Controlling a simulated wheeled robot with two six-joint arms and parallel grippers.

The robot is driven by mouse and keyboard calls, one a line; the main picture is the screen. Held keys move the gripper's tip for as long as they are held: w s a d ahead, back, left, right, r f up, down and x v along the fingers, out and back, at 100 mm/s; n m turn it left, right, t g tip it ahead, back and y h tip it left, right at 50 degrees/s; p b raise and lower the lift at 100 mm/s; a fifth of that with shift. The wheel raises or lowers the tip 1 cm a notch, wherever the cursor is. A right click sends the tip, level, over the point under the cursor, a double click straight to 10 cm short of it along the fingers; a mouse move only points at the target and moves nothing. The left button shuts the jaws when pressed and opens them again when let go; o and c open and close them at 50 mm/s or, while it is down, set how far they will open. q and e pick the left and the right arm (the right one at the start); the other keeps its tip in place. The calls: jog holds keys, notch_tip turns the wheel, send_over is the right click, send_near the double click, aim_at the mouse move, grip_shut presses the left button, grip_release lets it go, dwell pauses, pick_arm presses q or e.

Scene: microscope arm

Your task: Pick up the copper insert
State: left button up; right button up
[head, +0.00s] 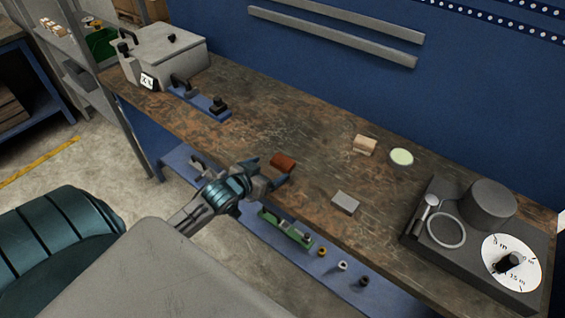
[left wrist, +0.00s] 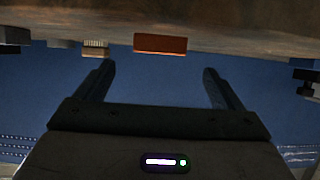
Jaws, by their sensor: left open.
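The copper insert (head: 283,162) is a small reddish-brown block lying on the wooden workbench (head: 290,125), near its front edge. In the left wrist view it shows as an orange-red block (left wrist: 160,43) at the upper middle, beyond the fingertips and roughly between them. My left gripper (head: 275,180) is at the bench's front edge, close beside the insert. In the left wrist view its two fingers (left wrist: 158,75) stand apart with nothing between them. Whether a finger touches the insert cannot be told. My right gripper is not in view.
A light wooden block (head: 364,145), a pale green disc (head: 401,157) and a grey block (head: 345,202) lie to the right on the bench. A dark device with a dial (head: 510,262) stands at the right end, a grey box (head: 165,55) at the far left. A lower blue shelf holds small parts.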

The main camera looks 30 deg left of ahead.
aim_at(284, 159)
pick_arm(q)
jog(key=x, duration=0.3)
jog(key=p+x, duration=0.2)
jog(key=x, duration=0.2)
jog(key=shift+w, duration=0.4)
jog(key=shift+w+f, duration=0.2)
jog(key=shift+w, duration=0.1)
jog(key=shift+s, duration=0.15)
jog(key=c, duration=0.5)
jog(key=shift+r, duration=0.1)
jog(key=c, duration=1)
jog(key=shift+r, duration=0.15)
